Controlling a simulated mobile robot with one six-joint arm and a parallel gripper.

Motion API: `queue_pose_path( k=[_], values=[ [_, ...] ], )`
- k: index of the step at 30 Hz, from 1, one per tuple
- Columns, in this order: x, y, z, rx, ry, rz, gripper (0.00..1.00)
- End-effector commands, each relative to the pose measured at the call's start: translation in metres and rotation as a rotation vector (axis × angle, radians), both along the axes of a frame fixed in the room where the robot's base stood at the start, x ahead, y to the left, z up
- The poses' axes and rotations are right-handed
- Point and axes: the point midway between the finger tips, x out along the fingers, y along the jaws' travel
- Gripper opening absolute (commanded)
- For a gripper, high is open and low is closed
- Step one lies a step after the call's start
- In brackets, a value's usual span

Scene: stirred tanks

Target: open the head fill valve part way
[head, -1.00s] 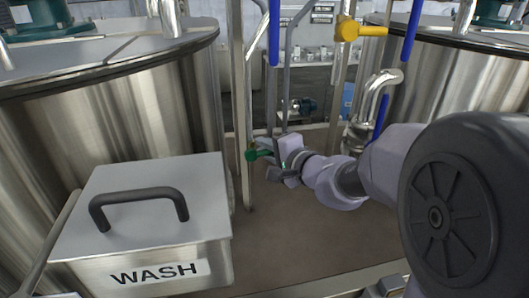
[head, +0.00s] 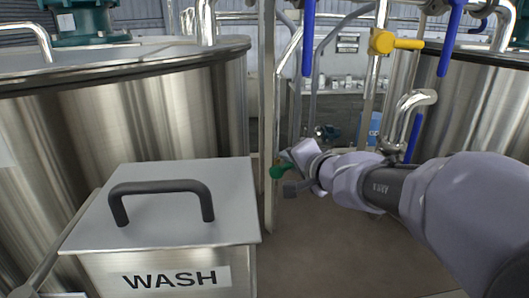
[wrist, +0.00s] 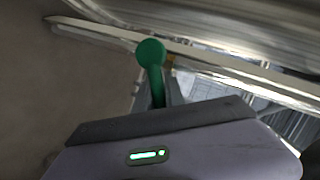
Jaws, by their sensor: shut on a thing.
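A green valve handle (head: 279,171) with a round knob end sits beside the upright steel pipe in the middle of the head view. My gripper (head: 292,183) reaches it from the right and is shut on it. In the wrist view the green handle (wrist: 151,54) stands up from between the fingers (wrist: 160,95), its knob beyond the tips. The valve body is mostly hidden. No label shows which valve this is.
A steel box marked WASH (head: 165,205), with a black lid handle, stands at lower left. Large steel tanks stand left (head: 130,110) and right (head: 465,105). A yellow valve handle (head: 382,41) and several blue handles (head: 308,40) hang on pipes above my arm.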

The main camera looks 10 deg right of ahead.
Motion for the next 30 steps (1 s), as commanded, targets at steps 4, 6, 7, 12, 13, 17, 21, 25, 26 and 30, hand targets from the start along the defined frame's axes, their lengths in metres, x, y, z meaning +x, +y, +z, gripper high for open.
queue_pose_path(
  k=[4, 6, 7, 12, 13, 17, 21, 25, 26, 30],
  values=[
    [0.000, 0.000, 0.000, 0.000, -0.001, 0.000, 0.00],
    [0.000, 0.000, 0.000, 0.000, -0.001, 0.000, 0.18],
    [0.000, 0.000, 0.000, 0.000, -0.001, 0.000, 0.24],
    [0.000, 0.000, 0.000, 0.001, -0.001, 0.000, 0.36],
    [0.000, 0.000, 0.000, 0.001, 0.000, 0.001, 0.36],
    [0.000, 0.000, 0.000, 0.001, 0.000, 0.001, 0.36],
    [-0.007, -0.002, 0.005, 0.001, -0.002, 0.000, 0.36],
    [-0.030, -0.008, 0.015, 0.001, -0.003, -0.002, 0.36],
    [-0.036, -0.011, 0.018, 0.001, -0.003, -0.002, 0.36],
    [-0.069, -0.019, 0.031, 0.000, -0.004, -0.003, 0.36]
  ],
)
